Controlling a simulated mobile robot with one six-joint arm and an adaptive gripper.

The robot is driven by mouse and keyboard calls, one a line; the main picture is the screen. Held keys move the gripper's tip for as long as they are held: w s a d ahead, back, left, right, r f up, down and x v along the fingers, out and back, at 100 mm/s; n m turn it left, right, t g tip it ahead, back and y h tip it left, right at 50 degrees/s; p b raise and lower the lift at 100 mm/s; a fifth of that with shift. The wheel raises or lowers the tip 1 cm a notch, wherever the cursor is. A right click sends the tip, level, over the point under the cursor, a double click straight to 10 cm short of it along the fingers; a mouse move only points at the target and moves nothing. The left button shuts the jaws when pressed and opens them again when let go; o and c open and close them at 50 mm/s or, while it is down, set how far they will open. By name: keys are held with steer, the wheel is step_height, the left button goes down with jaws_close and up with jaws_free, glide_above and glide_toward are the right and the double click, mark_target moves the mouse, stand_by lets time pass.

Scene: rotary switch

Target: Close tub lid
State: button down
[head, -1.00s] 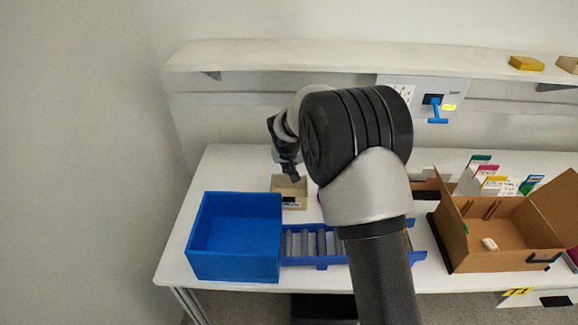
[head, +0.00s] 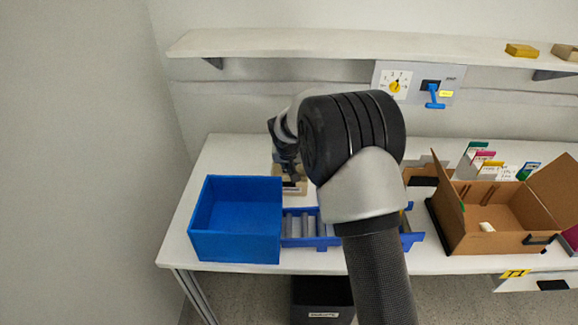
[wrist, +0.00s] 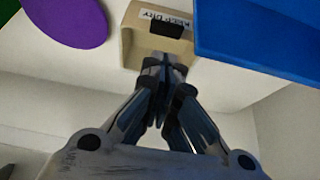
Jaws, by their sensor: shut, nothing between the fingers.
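The beige tub (head: 300,184) stands on the white table, right of the blue bin, and is partly hidden behind my gripper. In the wrist view the tub (wrist: 132,52) shows a face with a "KEEP DRY" label and a black latch-like piece. My gripper (head: 289,178) points down at the tub. In the wrist view its fingers (wrist: 165,62) are together and empty, overlapping the tub's near edge; contact is unclear.
A blue bin (head: 236,250) is close left of the tub. A blue roller tray (head: 312,241) lies in front. An open cardboard box (head: 480,238) stands right. A purple disc (wrist: 65,18) shows in the wrist view. A wall panel with a dial (head: 395,86) and blue lever (head: 433,96) is behind.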

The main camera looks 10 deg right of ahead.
steer(key=s+d+r, duration=0.1)
steer(key=s+r, duration=1.5)
steer(key=r, duration=0.2)
steer(key=s+d+n+y, duration=0.1)
steer(key=s+n, duration=0.1)
steer(key=s, duration=2.7)
steer(key=shift+s+f+g, duration=0.25)
steer(key=shift+s+g, duration=0.05)
steer(key=shift+g, duration=0.1)
